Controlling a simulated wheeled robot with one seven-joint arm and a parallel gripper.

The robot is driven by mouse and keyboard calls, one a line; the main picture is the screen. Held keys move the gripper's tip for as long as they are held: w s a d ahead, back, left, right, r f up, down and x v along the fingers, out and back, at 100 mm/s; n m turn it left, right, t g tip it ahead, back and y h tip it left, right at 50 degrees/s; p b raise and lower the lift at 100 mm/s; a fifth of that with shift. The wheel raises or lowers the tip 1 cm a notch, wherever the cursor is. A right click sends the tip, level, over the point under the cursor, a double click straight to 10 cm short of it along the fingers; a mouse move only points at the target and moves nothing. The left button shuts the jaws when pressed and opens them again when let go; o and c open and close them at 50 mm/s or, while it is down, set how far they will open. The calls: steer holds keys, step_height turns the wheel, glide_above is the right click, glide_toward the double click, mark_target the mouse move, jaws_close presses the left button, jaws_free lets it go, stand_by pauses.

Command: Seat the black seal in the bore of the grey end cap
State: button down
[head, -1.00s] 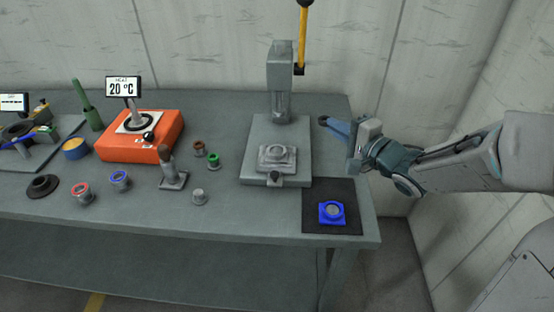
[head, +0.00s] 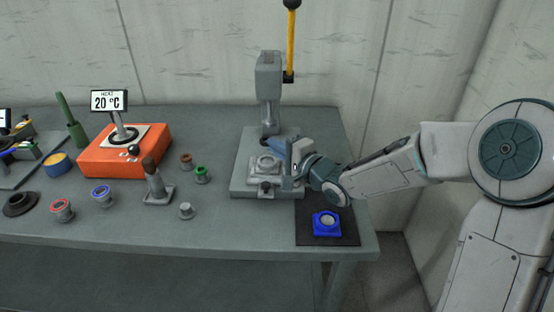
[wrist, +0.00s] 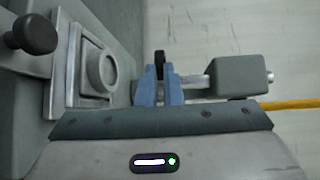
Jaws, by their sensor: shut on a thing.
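The grey end cap (head: 265,168) sits on the base plate of the press, a square block with a round raised bore facing up. It also shows at the left of the wrist view (wrist: 98,72). My gripper (head: 274,146) is beside the press column, behind and right of the cap in the head view. In the wrist view its blue fingers (wrist: 160,84) are shut on a thin black piece, the black seal (wrist: 160,60), seen edge-on. The seal is apart from the cap. In the head view the seal is hidden or too small to make out.
The grey press (head: 269,90) stands close to my gripper, with a yellow lever (head: 290,48). A blue cap (head: 326,224) lies on a black mat (head: 345,234).

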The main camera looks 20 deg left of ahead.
mark_target(277, 172)
steer(key=shift+f, duration=1.55)
steer(key=shift+f, duration=0.1)
steer(key=shift+f+b, duration=0.45)
steer(key=shift+f, duration=0.1)
steer(key=c, duration=1.6)
jaws_free()
